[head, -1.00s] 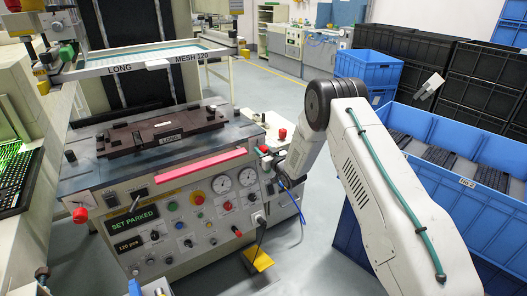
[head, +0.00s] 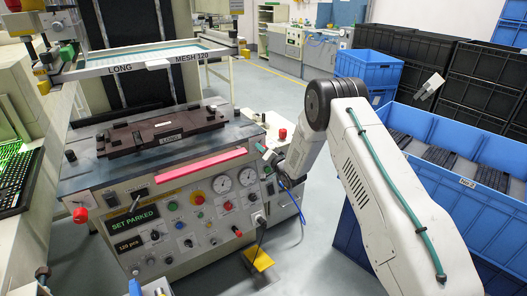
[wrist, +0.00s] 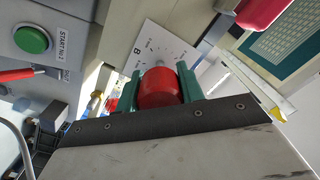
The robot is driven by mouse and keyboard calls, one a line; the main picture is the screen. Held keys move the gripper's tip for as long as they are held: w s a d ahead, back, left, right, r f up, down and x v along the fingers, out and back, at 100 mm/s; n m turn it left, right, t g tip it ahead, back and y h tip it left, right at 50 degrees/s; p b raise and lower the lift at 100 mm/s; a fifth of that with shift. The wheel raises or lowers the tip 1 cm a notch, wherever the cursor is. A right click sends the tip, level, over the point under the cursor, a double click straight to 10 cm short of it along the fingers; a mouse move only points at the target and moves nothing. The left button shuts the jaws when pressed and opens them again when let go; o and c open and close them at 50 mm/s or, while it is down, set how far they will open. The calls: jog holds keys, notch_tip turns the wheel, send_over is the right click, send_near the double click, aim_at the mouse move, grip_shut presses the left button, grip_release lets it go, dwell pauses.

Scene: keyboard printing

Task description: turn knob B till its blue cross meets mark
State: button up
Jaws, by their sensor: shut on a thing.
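Knob B (wrist: 157,88) is a red round knob in the wrist view. It stands in front of a white dial plate (wrist: 152,50) with a letter B and small marks around it. My gripper (wrist: 160,76) has its green fingers on both sides of the knob, shut on it. The blue cross and the mark it meets cannot be made out; the knob's face is turned away. In the head view my gripper (head: 267,154) is at the right end of the printing machine, and the knob is hidden there.
A green START No 2 button (wrist: 33,40) and a red lever (wrist: 16,75) are at the left of the wrist view. In the head view the machine's front panel (head: 185,215) has gauges and buttons. A blue crate (head: 400,205) stands right of my arm.

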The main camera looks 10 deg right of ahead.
jog(key=m, duration=0.4)
jog(key=shift+m, duration=0.4)
dwell(0.4)
jog(key=o, duration=1)
jog(key=shift+s, duration=0.15)
jog(key=v, duration=0.7)
jog(key=shift+s+d, duration=0.15)
jog(key=shift+s, duration=0.1)
